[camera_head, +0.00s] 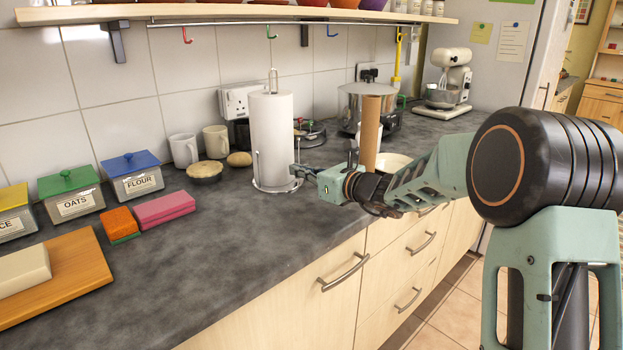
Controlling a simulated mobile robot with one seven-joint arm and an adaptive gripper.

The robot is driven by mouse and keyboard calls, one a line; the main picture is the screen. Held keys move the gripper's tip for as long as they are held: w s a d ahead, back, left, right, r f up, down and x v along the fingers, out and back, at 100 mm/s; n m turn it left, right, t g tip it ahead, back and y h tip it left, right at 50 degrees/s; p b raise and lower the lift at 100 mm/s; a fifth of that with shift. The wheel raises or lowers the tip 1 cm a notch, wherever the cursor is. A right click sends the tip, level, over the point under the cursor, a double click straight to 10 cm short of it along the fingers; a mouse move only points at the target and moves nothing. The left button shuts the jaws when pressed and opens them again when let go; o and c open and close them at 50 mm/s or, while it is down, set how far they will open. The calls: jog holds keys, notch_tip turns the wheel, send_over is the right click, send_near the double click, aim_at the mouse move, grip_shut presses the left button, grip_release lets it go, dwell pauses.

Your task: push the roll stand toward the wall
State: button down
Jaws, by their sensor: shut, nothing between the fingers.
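The roll stand (274,138) holds a white paper roll and stands upright on the dark counter, with a wire loop at its top and a round wire base. A tiled wall (190,75) is behind it, with a gap of counter between. My gripper (299,172) is shut and empty. Its fingertips are at the lower right of the roll stand, close to the base; I cannot tell whether they touch it.
Two mugs (184,150), a pie (204,171) and a bun (239,159) sit left of the stand. A brown cardboard tube (370,130) and a steel pot (352,106) are to the right. A shelf (230,12) with hooks hangs above.

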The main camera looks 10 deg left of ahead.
jog(key=shift+r+v, duration=0.15)
jog(key=shift+v, duration=1.15)
jog(key=shift+r+v, duration=0.15)
jog(key=shift+v, duration=1.1)
